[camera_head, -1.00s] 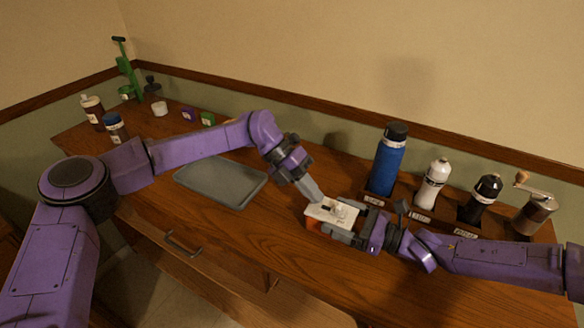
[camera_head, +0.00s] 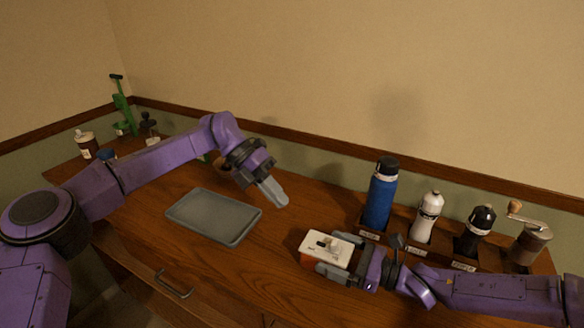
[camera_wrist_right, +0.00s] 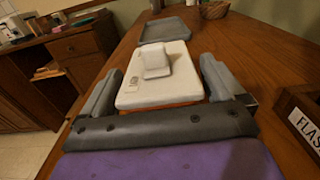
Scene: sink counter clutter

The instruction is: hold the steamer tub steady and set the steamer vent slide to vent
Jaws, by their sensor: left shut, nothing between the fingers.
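The steamer tub (camera_head: 307,261) has an orange-red body and a white lid, and stands on the counter right of centre. On the lid are a raised white vent slide (camera_wrist_right: 155,62), a dark slot and small labels too small to read. My right gripper (camera_head: 337,255) has one finger on each side of the tub, apparently closed against it; its fingers (camera_wrist_right: 160,85) flank the tub in the right wrist view. My left gripper (camera_head: 281,201) is shut and empty, raised to the upper left of the tub and apart from it.
A grey tray (camera_head: 213,217) lies left of the tub. A blue flask (camera_head: 381,199), white and black shakers (camera_head: 429,217) and a crank grinder (camera_head: 528,243) stand in a labelled rack behind my right arm. Bottles (camera_head: 86,144) and a green stand (camera_head: 122,105) are far left.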

